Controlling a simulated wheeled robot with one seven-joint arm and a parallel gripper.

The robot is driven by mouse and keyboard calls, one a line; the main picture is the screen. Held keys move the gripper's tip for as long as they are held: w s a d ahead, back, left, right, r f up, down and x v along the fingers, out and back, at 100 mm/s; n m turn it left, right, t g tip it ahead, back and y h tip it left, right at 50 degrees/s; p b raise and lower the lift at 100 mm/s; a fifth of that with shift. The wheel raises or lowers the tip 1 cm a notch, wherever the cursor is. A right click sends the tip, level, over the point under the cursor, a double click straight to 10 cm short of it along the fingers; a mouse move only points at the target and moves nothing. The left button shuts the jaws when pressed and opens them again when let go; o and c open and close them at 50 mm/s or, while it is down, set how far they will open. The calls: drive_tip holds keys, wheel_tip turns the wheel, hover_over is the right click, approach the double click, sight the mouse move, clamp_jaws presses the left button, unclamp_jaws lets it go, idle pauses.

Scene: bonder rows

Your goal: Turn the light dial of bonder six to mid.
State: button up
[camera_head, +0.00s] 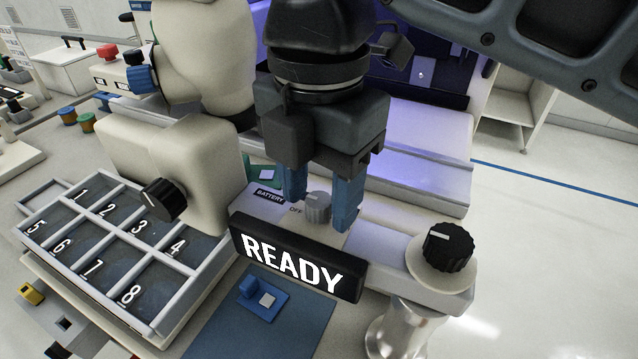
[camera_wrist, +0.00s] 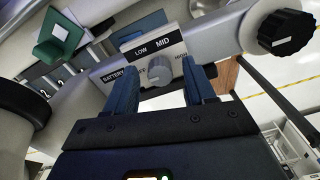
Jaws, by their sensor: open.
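The grey light dial (camera_head: 317,207) sits on the bonder's pale front panel, with OFF legible to its left. No bonder number is legible.
A black READY sign (camera_head: 298,262) stands just in front of the dial. A black knob (camera_head: 448,247) is at the right and another (camera_head: 162,199) at the left. A numbered tray (camera_head: 52,217) lies left. A blue mat (camera_head: 235,335) with a small blue part is in front.

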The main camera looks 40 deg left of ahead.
drive_tip(key=shift+f, duration=0.15)
drive_tip(key=shift+c, duration=0.3)
clamp_jaws()
idle(0.3)
